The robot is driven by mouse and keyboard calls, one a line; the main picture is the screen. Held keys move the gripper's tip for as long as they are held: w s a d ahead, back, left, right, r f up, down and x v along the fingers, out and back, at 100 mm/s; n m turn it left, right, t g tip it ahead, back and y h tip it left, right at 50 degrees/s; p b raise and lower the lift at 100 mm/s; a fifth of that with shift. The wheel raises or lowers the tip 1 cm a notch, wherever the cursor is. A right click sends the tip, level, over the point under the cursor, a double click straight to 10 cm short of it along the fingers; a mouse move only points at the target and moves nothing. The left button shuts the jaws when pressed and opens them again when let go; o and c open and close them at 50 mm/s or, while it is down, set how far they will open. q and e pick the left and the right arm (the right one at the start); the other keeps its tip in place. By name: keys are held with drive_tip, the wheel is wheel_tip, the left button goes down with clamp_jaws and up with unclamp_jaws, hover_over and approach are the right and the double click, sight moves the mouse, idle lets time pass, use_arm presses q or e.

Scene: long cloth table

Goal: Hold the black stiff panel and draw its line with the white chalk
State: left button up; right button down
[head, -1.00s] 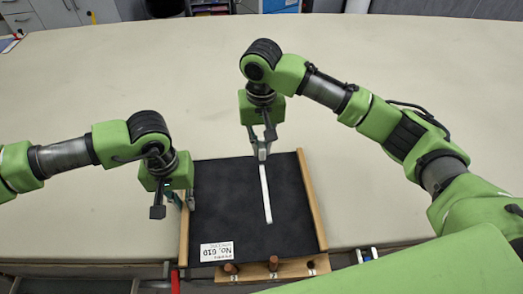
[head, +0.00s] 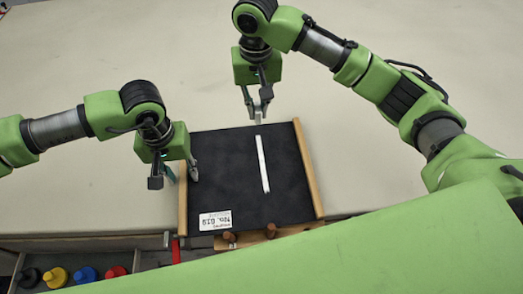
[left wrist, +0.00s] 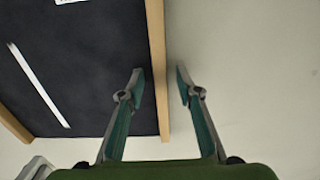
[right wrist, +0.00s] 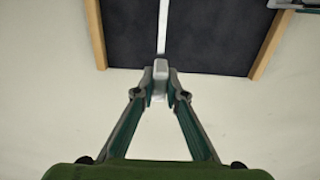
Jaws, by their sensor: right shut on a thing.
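The black stiff panel (head: 215,165) lies on the table with wooden strips along its left and right sides. It also shows in the left wrist view (left wrist: 90,75) and right wrist view (right wrist: 115,40). A white line (head: 263,165) runs lengthwise on it, right of its middle. My left gripper (head: 182,174) is open; its fingers stand on either side of the left wooden strip (left wrist: 156,60), with a gap visible in the left wrist view. My right gripper (head: 257,112) is shut on the white chalk (right wrist: 160,69), just past the panel's far edge. Whether the chalk touches anything is unclear.
A white number label (head: 215,220) is on the panel's near left corner. Brown knobs (head: 270,231) stand at its near edge, partly hidden by my green body. Several coloured containers (head: 87,274) sit below the table edge at left. The table (head: 80,55) beyond is clear.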

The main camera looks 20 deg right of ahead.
use_arm(q)
wheel_tip(320, 180, up, 12)
idle(0.6)
